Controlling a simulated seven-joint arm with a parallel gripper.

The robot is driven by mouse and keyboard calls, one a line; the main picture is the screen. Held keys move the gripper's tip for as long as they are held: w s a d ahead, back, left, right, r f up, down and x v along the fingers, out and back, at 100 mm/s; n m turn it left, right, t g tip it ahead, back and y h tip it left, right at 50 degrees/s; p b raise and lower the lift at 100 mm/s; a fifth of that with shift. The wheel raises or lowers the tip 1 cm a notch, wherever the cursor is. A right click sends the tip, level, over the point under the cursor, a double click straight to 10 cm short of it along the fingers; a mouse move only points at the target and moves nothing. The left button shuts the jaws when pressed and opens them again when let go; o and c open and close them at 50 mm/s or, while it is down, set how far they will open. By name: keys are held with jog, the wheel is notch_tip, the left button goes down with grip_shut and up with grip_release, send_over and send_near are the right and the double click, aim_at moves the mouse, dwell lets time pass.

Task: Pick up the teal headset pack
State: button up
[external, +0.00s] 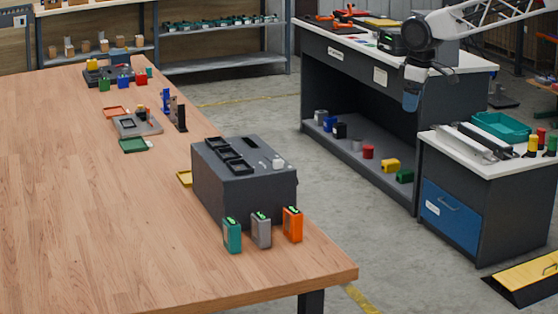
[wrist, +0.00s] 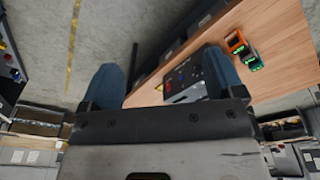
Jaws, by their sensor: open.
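The teal headset pack (external: 232,236) stands upright near the front edge of the wooden table, with a bright green mark on top. It is the leftmost of three packs, beside a grey pack (external: 261,231) and an orange pack (external: 292,224). In the wrist view the orange pack (wrist: 236,42) is clear at the upper right; the small packs beside it are too small to tell apart surely. My gripper (external: 411,98) is high at the right, well apart from the packs.
A dark charging box (external: 245,190) with slots on top stands directly behind the packs. The wooden table (external: 90,200) is bare at the left. A dark workbench (external: 350,60) and a white-topped cabinet (external: 480,200) stand across an open concrete aisle.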

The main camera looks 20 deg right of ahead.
jog(key=w+a+f+n, duration=0.1)
jog(key=w+a+f, duration=0.1)
jog(key=a, duration=0.5)
jog(key=w+a+f+n, duration=0.1)
jog(key=w+a+n, duration=0.1)
jog(key=a, duration=0.5)
jog(key=n+g, duration=0.1)
jog(key=n, duration=0.5)
send_over(231, 221)
jog(key=shift+h, duration=0.4)
notch_tip(231, 221, down, 17)
jog(key=shift+w+d+r, duration=0.1)
jog(key=shift+r, duration=0.05)
jog(key=shift+a+f, duration=0.2)
jog(key=shift+f, duration=0.05)
jog(key=shift+f, duration=0.1)
jog(key=shift+f, duration=1.25)
jog(key=shift+f, duration=0.1)
